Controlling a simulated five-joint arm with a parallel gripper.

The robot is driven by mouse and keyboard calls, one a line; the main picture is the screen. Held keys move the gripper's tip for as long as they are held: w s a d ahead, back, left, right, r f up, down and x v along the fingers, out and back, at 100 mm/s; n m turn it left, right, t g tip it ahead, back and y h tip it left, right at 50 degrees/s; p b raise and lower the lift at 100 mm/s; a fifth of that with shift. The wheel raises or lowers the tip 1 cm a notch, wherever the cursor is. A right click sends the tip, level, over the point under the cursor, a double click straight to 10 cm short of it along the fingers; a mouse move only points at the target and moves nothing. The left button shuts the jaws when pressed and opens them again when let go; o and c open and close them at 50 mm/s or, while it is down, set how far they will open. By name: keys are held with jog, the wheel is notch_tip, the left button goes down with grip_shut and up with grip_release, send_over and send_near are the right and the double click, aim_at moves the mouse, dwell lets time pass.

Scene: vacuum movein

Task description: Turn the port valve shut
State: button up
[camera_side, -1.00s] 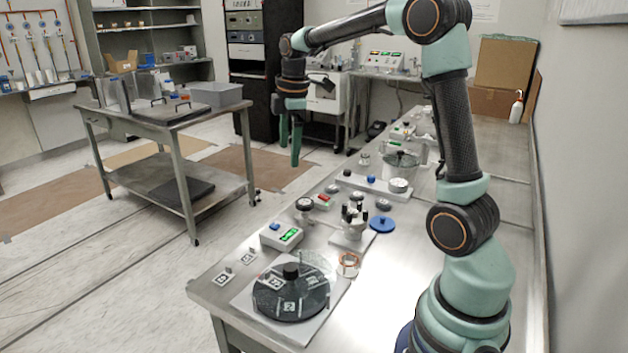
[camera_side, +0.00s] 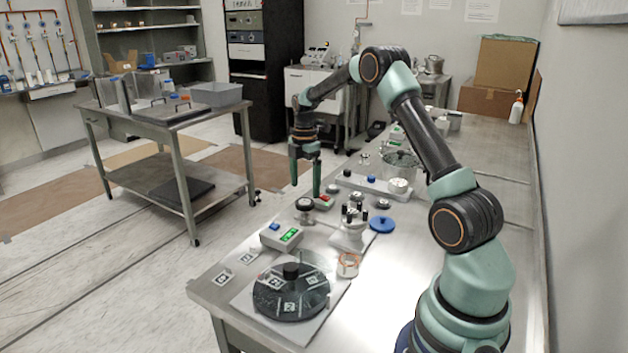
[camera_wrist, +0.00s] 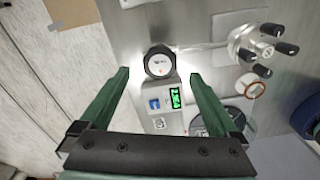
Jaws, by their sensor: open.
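A valve with a pale metal hub and several black-knobbed spokes (camera_side: 352,226) stands upright on the bench. It also shows in the wrist view (camera_wrist: 256,46), at the upper right, outside my fingers. A round black-rimmed piece with a pale marked face (camera_side: 305,204) stands to its left; in the wrist view this piece (camera_wrist: 159,62) appears between my fingertips. I cannot tell whether it is a gauge or a knob. My gripper (camera_side: 305,188) is open and empty, pointing down above the round piece, apart from the spoked valve. The wrist view shows both green fingers spread (camera_wrist: 159,76).
A box with a green display (camera_side: 283,236) and a dark round plate with a knob (camera_side: 290,291) are nearer the camera. A blue disc (camera_side: 382,224) lies right of the spoked valve. A strip with small parts (camera_side: 370,187) lies behind. The bench's right side is clear.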

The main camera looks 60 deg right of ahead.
aim_at(305, 202)
jog(key=shift+f, duration=2.4)
jog(key=c, duration=1.4)
